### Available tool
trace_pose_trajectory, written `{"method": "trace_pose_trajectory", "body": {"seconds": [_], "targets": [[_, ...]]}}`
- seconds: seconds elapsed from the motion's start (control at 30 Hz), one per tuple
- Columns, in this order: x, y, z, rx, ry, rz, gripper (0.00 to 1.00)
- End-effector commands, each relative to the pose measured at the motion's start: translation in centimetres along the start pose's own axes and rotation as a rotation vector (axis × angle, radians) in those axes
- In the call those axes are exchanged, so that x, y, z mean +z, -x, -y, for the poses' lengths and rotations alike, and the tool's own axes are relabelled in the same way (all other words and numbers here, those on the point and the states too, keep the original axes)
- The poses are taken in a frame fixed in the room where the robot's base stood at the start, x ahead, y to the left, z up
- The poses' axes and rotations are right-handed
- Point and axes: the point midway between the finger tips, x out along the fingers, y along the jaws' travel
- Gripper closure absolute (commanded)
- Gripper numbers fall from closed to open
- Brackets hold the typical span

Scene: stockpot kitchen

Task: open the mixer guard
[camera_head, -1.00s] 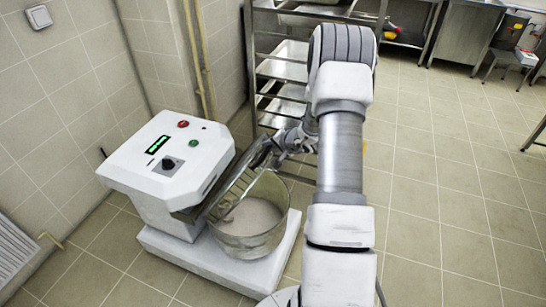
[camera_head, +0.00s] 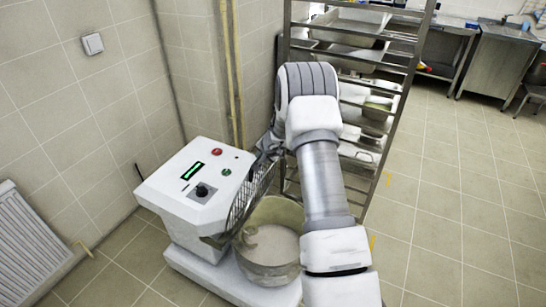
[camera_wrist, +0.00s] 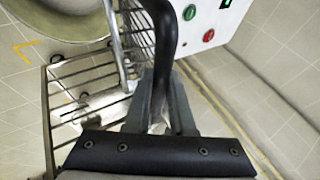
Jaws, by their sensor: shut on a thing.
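The white mixer (camera_head: 190,190) stands at the left in the head view, with its metal bowl (camera_head: 272,252) holding pale contents. The wire mixer guard (camera_head: 247,203) stands steeply raised on the mixer side of the bowl, leaving the bowl's top largely uncovered. My gripper (camera_head: 270,145) is at the guard's upper end, partly hidden by my arm. In the wrist view, my gripper (camera_wrist: 162,100) is shut on the guard's dark curved handle (camera_wrist: 167,35), which runs between the fingers. The guard's bars (camera_wrist: 132,35) and the bowl (camera_wrist: 55,15) also show there.
A metal tray rack (camera_head: 385,130) stands close behind my arm. A tiled wall and yellow pipes (camera_head: 236,75) are behind the mixer. A radiator (camera_head: 28,250) is at the far left. The floor (camera_head: 455,220) at the right is clear.

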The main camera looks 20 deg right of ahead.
Motion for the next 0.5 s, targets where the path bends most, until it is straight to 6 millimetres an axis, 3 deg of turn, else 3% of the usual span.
{"method": "trace_pose_trajectory", "body": {"seconds": [0.03,0.23,0.5], "targets": [[0.0,0.1,1.2,-0.001,0.002,0.001,1.00],[0.5,-1.1,3.7,-0.002,0.004,0.002,1.00],[1.0,-2.1,5.2,-0.002,0.002,0.002,1.00]]}}
